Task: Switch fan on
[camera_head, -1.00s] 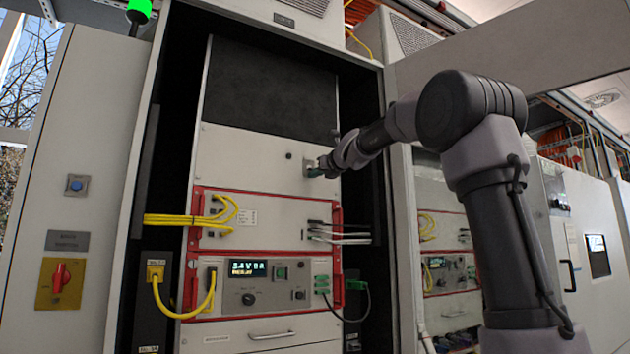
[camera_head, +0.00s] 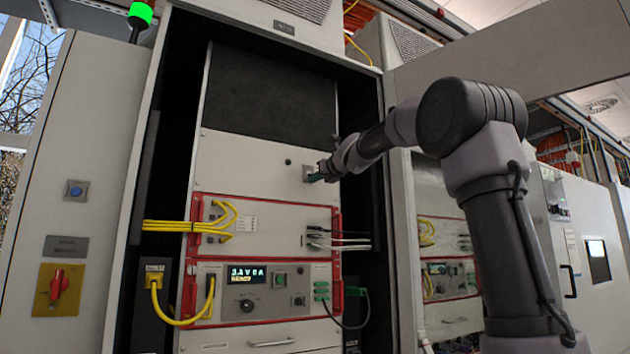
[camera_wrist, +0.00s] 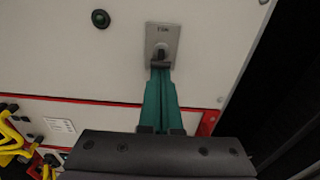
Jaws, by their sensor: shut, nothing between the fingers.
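The fan switch is a small grey plate (camera_wrist: 162,40) on the pale cabinet panel, with a label that seems to read "FAN" and a dark toggle (camera_wrist: 160,54) low on it. The plate also shows in the head view (camera_head: 307,173). My gripper (camera_wrist: 161,70) has green fingers shut together with nothing between them. Its fingertips are at the plate's lower edge, just below the toggle. I cannot tell whether they touch it. In the head view my gripper (camera_head: 318,177) is at the lower right of the plate. A dark green round indicator (camera_wrist: 100,18) sits left of the plate.
Below are red-framed units with yellow cables (camera_head: 190,226), white cables (camera_head: 345,240) and a lit display (camera_head: 246,276). A red rotary switch (camera_head: 59,286) is on the left cabinet. The dark cabinet side wall (camera_head: 368,210) stands right of the panel. The panel around the plate is clear.

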